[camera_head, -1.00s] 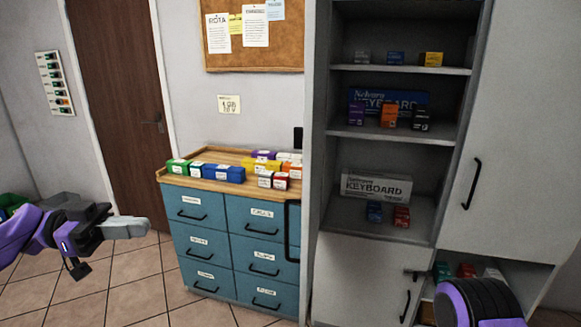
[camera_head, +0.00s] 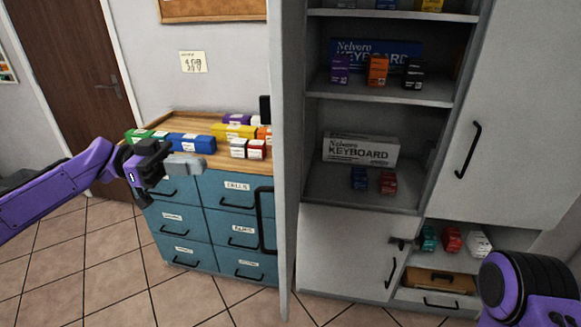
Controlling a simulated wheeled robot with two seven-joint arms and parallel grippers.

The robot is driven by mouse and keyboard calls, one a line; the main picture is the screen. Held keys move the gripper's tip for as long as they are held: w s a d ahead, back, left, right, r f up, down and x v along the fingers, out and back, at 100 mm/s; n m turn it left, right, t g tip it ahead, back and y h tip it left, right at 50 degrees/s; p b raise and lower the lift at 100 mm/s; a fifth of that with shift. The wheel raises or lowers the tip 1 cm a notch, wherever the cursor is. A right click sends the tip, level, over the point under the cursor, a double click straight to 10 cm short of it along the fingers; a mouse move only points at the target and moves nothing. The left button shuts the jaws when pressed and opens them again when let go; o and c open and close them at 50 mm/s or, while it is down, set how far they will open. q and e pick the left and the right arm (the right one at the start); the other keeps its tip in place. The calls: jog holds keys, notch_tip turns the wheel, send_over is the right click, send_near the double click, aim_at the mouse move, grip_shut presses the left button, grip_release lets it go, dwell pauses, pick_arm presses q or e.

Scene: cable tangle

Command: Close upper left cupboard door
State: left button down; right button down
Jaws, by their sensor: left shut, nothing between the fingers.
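The upper left cupboard door (camera_head: 285,130) stands open, swung out toward me and seen almost edge-on as a tall narrow grey panel. Its black handle (camera_head: 266,221) sticks out on the left face. The cupboard's open shelves (camera_head: 400,195) show to the right of the door. My left gripper (camera_head: 200,166) is shut and empty. In the picture it is left of the door and handle, in front of the drawer unit, apart from the handle. My right arm shows at the lower right corner; its gripper is out of view.
A blue drawer unit (camera_head: 221,222) with a wooden top holding several coloured boxes stands behind my left gripper. Keyboard boxes (camera_head: 360,150) and small boxes fill the shelves. The right cupboard door (camera_head: 520,120) and lower left door (camera_head: 345,255) are shut. Tiled floor at left is clear.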

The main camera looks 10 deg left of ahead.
aim_at(262, 187)
pick_arm(q)
jog(key=d+p, duration=0.1)
jog(key=d, duration=0.3)
jog(key=d+p, duration=0.2)
jog(key=d, duration=0.2)
jog(key=d+p, duration=0.1)
jog(key=d, duration=0.3)
jog(key=shift+w+r+p, duration=0.2)
jog(key=shift+r+p, duration=0.1)
jog(key=shift+p, duration=0.05)
jog(key=shift+d+f, duration=0.15)
jog(key=shift+d, duration=0.6)
